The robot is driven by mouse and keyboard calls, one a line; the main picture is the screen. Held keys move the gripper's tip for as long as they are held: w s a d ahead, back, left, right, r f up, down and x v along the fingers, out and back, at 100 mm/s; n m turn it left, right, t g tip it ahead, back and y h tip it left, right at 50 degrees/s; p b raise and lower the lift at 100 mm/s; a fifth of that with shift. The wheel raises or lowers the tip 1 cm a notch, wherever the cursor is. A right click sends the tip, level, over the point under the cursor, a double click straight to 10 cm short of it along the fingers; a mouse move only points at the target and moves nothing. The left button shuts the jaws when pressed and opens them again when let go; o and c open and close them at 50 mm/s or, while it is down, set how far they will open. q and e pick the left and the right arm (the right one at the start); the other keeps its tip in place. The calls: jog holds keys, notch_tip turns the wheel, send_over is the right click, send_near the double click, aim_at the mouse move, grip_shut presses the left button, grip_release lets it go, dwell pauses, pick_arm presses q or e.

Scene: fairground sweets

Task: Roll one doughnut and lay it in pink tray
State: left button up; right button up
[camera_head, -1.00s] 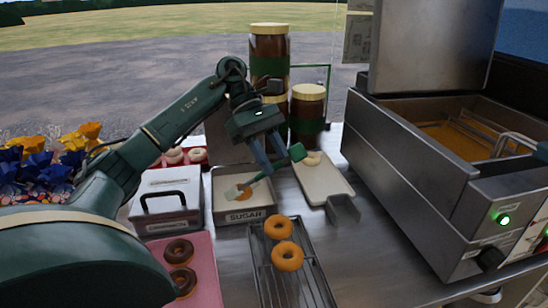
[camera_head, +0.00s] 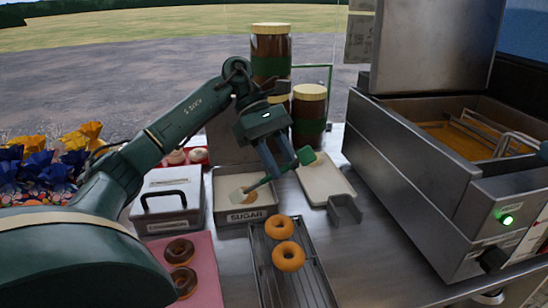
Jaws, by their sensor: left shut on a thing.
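My left gripper (camera_head: 281,172) is shut on a green-handled tool (camera_head: 284,170) above the sugar tray. Two plain doughnuts, one (camera_head: 279,228) behind the other (camera_head: 288,256), lie on the wire rack (camera_head: 318,285). The pink tray (camera_head: 209,268) at lower left holds two chocolate-topped doughnuts (camera_head: 180,250). My right gripper is not in view.
A lidded metal box (camera_head: 167,200) stands left of the sugar tray. A white board (camera_head: 326,184) lies to its right, partly hidden by the tool handle. Tall jars (camera_head: 309,112) stand behind. A fryer (camera_head: 420,190) fills the right side.

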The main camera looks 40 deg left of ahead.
pick_arm(q)
jog(key=shift+w+a, duration=0.1)
jog(key=shift+a, duration=0.7)
dwell(2.0)
jog(key=o, duration=0.5)
